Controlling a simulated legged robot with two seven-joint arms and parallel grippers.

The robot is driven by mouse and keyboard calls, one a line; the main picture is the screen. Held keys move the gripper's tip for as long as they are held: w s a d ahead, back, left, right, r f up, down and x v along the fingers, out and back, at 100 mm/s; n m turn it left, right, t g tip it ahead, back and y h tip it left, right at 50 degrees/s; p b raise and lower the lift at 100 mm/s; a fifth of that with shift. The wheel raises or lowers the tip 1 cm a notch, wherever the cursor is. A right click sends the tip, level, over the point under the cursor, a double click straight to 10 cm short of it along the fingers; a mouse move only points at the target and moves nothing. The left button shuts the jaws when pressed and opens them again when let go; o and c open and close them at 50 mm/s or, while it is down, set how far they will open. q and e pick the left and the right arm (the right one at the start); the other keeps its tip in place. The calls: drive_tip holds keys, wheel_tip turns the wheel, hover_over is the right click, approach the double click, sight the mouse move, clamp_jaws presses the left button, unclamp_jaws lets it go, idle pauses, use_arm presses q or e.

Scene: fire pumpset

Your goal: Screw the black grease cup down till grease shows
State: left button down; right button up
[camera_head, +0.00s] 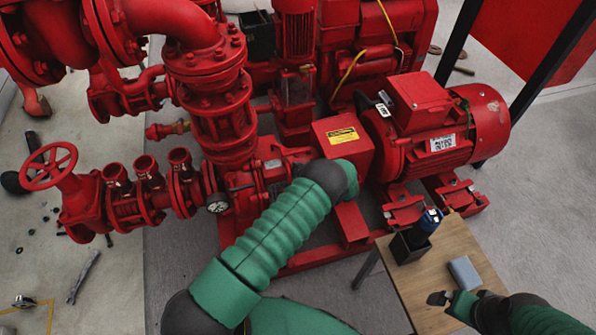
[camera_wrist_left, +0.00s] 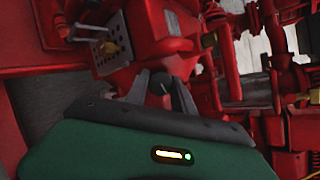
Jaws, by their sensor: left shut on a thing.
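The black grease cup (camera_wrist_left: 159,87) shows in the left wrist view as a small dark round knob against the red pump housing (camera_wrist_left: 150,45). My left gripper (camera_wrist_left: 161,80) is shut on it, with one grey finger on each side. In the head view my left arm reaches up to the red pump between the pipework and the motor; its wrist hides the fingertips and the cup. I cannot see any grease. My right gripper (camera_head: 440,298) is low at the right, by the wooden table (camera_head: 440,265); its finger gap is not clear.
A black holder (camera_head: 407,247) with a blue-topped item (camera_head: 428,222) and a grey-blue block (camera_head: 464,272) are on the table. The red motor (camera_head: 440,125) stands behind it. Red valves and a handwheel (camera_head: 48,166) fill the left. Loose small parts lie on the left floor.

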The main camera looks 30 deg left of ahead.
use_arm(q)
drive_tip(key=m+t, duration=0.1)
drive_tip(key=m, duration=0.1)
drive_tip(key=m+p, duration=0.1)
drive_tip(key=m, duration=0.1)
drive_tip(key=shift+d+t+y, duration=0.1)
drive_tip(key=shift+t+y, duration=0.2)
drive_tip(key=shift+t, duration=0.1)
drive_tip(key=shift+s+f+m+t+p, duration=0.1)
drive_tip(key=shift+m+t+p, duration=0.85)
drive_tip(key=shift+m, duration=1.25)
